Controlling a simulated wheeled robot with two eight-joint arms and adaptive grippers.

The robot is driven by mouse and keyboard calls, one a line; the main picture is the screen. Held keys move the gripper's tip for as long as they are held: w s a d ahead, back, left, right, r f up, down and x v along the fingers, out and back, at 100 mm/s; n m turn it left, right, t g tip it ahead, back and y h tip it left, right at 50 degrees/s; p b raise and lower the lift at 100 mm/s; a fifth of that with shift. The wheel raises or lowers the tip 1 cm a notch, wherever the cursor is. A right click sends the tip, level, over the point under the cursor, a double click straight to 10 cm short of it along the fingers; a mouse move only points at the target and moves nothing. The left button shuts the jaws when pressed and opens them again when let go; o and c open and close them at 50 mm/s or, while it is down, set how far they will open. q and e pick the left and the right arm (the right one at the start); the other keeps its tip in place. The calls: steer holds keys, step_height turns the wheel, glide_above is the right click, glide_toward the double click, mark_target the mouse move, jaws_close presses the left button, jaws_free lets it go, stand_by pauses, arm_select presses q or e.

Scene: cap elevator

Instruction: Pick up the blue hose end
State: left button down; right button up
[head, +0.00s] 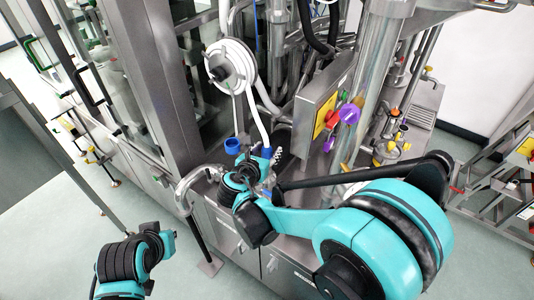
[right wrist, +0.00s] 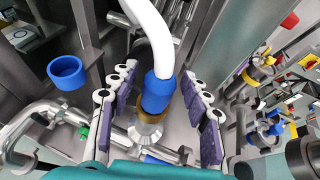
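The blue hose end (right wrist: 158,92) is a blue collar at the lower end of a white hose (right wrist: 154,35). It stands upright above a brass and silver fitting (right wrist: 148,130) in the right wrist view. My right gripper (right wrist: 157,76) is open, with one padded finger on each side of the hose end and a visible gap to both. In the head view the blue hose end (head: 266,152) shows small beside my right gripper (head: 268,166), partly hidden by it. My left arm shows at the lower left of the head view; its gripper is not visible.
An open blue cup (right wrist: 67,72) stands left of the gripper, also seen in the head view (head: 232,145). A bent steel pipe (right wrist: 30,125) runs near the left finger. A control box (head: 320,110) with coloured knobs stands right of the hose. Valves (right wrist: 270,75) are farther right.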

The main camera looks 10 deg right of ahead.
mark_target(267, 147)
jaws_close()
steer(key=shift+r, duration=0.6)
step_height(267, 147, up, 3)
steer(key=shift+f+p, duration=0.1)
steer(key=shift+p, duration=0.55)
steer(key=s+d+r+p, duration=0.3)
steer(key=s+d+r, duration=0.3)
steer(key=s, duration=0.3)
steer(key=shift+s+d+r, duration=0.25)
steer(key=shift+d+r, duration=0.15)
steer(key=shift+r, duration=0.1)
